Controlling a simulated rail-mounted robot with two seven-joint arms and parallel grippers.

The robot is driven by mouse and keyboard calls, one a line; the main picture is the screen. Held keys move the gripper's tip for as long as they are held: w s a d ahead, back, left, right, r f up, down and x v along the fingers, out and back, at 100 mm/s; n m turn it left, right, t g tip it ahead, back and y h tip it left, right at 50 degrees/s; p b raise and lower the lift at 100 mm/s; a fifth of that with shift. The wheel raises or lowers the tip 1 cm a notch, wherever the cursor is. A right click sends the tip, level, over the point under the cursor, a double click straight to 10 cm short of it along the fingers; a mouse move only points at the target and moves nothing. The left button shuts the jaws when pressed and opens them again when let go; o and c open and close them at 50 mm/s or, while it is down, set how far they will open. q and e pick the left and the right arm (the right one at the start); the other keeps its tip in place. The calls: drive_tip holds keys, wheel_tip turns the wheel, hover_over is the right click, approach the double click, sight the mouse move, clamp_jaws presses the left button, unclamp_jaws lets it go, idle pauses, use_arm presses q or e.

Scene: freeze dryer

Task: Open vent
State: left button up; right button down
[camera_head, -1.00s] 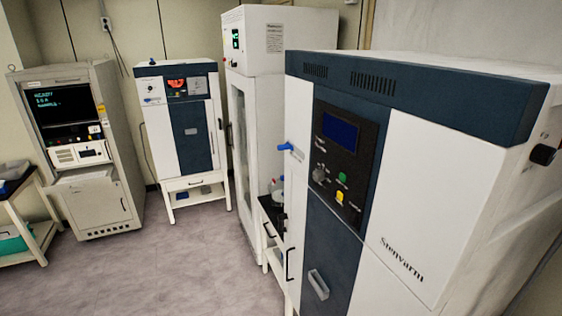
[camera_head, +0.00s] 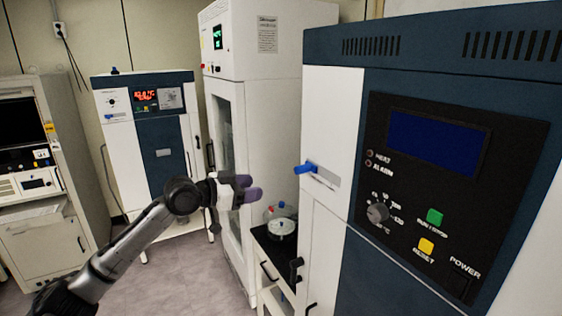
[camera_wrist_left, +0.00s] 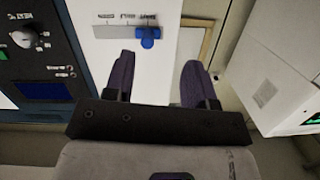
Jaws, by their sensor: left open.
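The vent control is a small blue lever (camera_head: 305,168) on the white upper front panel of the large dryer (camera_head: 331,115), left of its black control panel. It also shows in the left wrist view as a blue knob (camera_wrist_left: 148,37) beside a grey labelled strip (camera_wrist_left: 116,31). My left gripper (camera_head: 249,189) has purple fingers and is to the left of the lever, apart from it. In the left wrist view the open, empty fingers (camera_wrist_left: 160,83) point toward the panel, with the knob beyond them, nearer the left finger. My right gripper is not in view.
A black control panel (camera_head: 447,185) with a dial and buttons is right of the lever. A tall white cabinet (camera_head: 262,132) and a smaller oven (camera_head: 159,152) stand behind. Open floor lies at lower left.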

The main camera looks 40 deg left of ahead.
sight(296, 170)
use_arm(q)
drive_tip(key=shift+m+t+h, duration=0.3)
drive_tip(key=shift+t+h, duration=0.3)
drive_tip(key=shift+t, duration=0.2)
drive_tip(key=r+p+x, duration=0.1)
drive_tip(key=x, duration=0.3)
drive_tip(key=d+p+x, duration=0.1)
drive_tip(key=p+x, duration=0.1)
drive_tip(key=x, duration=0.2)
drive_tip(key=r+p+x, duration=0.1)
drive_tip(key=x, duration=0.3)
drive_tip(key=shift+w+d+r, duration=0.1)
drive_tip(key=shift+d+r, duration=0.2)
drive_tip(key=shift+d, duration=0.05)
drive_tip(key=shift+w+d+f, duration=0.1)
drive_tip(key=shift+w+d, duration=0.15)
drive_tip(key=shift+w, duration=0.4)
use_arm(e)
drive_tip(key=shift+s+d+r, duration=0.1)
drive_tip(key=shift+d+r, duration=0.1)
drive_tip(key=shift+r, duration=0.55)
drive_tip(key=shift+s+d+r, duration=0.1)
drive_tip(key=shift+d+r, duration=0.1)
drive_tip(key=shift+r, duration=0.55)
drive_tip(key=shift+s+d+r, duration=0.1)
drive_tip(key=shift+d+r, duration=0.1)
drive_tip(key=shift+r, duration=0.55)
